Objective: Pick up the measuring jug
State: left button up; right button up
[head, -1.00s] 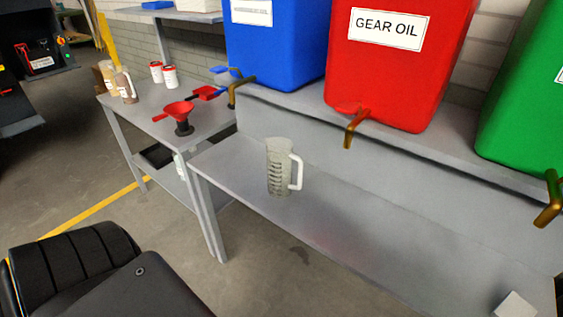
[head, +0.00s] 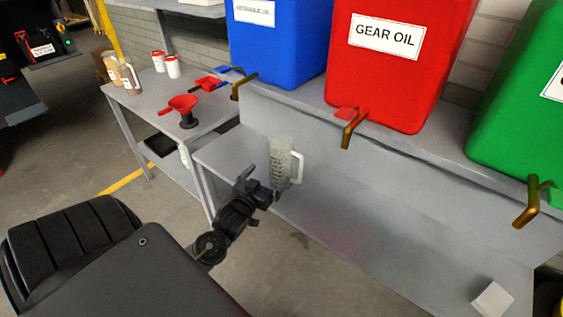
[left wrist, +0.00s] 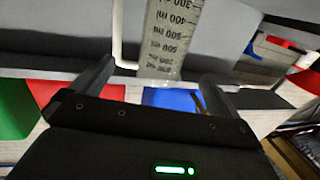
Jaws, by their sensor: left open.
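The measuring jug (head: 281,160) is clear with a white handle on its right side. It stands upright on the grey bench shelf below the blue and red tanks. My left gripper (head: 262,182) is open just in front of the jug, toward its lower left. In the left wrist view the jug (left wrist: 168,45) shows upside down with its ml scale, beyond and between the two spread fingers (left wrist: 160,78). I cannot tell whether a finger touches the jug. My right gripper is not in view.
A red gear oil tank (head: 395,75), a blue tank (head: 275,50) and a green tank (head: 520,100) with brass taps stand above the shelf. A white block (head: 492,299) lies on the shelf at right.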

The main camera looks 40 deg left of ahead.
aim_at(276, 160)
pick_arm(q)
jog(key=shift+w+a+r, duration=0.3)
jog(key=shift+w+r, duration=0.25)
jog(key=shift+r, duration=0.1)
jog(key=p+x, duration=0.1)
jog(key=x, duration=0.3)
jog(key=shift+w+a+f, duration=0.15)
jog(key=shift+w, duration=0.25)
jog(key=shift+w+p, duration=0.15)
jog(key=shift+p, duration=0.15)
jog(key=p+x, duration=0.1)
jog(key=x, duration=0.4)
jog(key=shift+a+p, duration=0.25)
jog(key=shift+p, duration=0.1)
jog(key=c, duration=1.1)
